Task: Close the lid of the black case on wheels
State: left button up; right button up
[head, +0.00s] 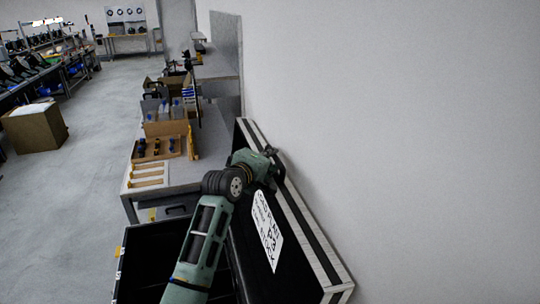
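The black case (143,262) is at the bottom of the head view, its dark inside open to view. Its lid (322,262) stands raised on the right along the wall, with silver edging and a white printed label (267,230) on its black face. My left arm reaches up from the bottom across the case. My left gripper (268,160) is at the lid's upper part, close to its edge; contact cannot be told. Its fingers are too small and dark to read. My arm hides part of the case and lid. My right gripper is out of view. The wheels do not show.
A grey table (211,150) with cardboard boxes (166,128) and a wooden tray (150,174) stands just beyond the case. The white wall (400,130) is close on the right. A brown carton (35,130) stands on the open floor at left.

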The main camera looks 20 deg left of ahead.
pick_arm(q)
jog(key=shift+w+d+f, duration=0.1)
jog(key=shift+w, duration=0.1)
grip_shut()
jog(key=shift+f, duration=0.1)
